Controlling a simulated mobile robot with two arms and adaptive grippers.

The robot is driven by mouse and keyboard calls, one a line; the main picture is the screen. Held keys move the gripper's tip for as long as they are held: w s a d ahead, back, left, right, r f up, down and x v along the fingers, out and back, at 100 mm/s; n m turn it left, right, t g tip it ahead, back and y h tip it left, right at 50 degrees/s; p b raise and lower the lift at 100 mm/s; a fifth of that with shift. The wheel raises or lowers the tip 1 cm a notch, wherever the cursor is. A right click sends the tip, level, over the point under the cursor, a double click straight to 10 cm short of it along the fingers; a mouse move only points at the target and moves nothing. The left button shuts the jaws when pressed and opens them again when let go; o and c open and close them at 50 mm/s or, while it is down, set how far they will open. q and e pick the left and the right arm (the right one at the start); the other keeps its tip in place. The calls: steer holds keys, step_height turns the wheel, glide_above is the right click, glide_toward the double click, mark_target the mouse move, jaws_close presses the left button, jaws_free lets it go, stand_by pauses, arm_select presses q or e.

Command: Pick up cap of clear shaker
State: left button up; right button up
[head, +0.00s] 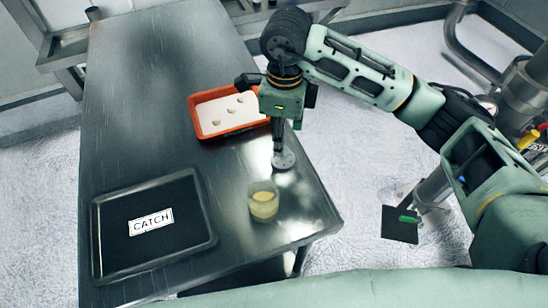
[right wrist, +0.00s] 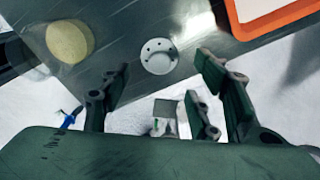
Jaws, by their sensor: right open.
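The cap (head: 284,160) is a small round grey metal disc with a few dark holes. It lies on the dark metal table near its right edge, and it also shows in the right wrist view (right wrist: 158,62). The clear shaker (head: 264,203) stands upright in front of the cap, apart from it, with yellowish powder inside. It also shows in the right wrist view (right wrist: 70,43). My right gripper (head: 278,146) points down above the cap. In the right wrist view its fingers (right wrist: 165,88) are apart and empty, with the cap beyond the gap. My left gripper is not in view.
A black tray (head: 102,230) with a white CATCH label lies at the table's front left. An orange tray (head: 196,118) with a white inside and several small bits lies behind the cap. The table's (head: 130,90) back left is clear.

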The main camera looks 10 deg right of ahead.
steer(key=shift+f, duration=0.45)
step_height(320, 180, down, 6)
steer(key=p, duration=0.3)
steer(key=shift+d+f, duration=0.1)
steer(key=shift+f, duration=0.35)
steer(key=shift+c, duration=0.3)
steer(key=c, duration=0.6)
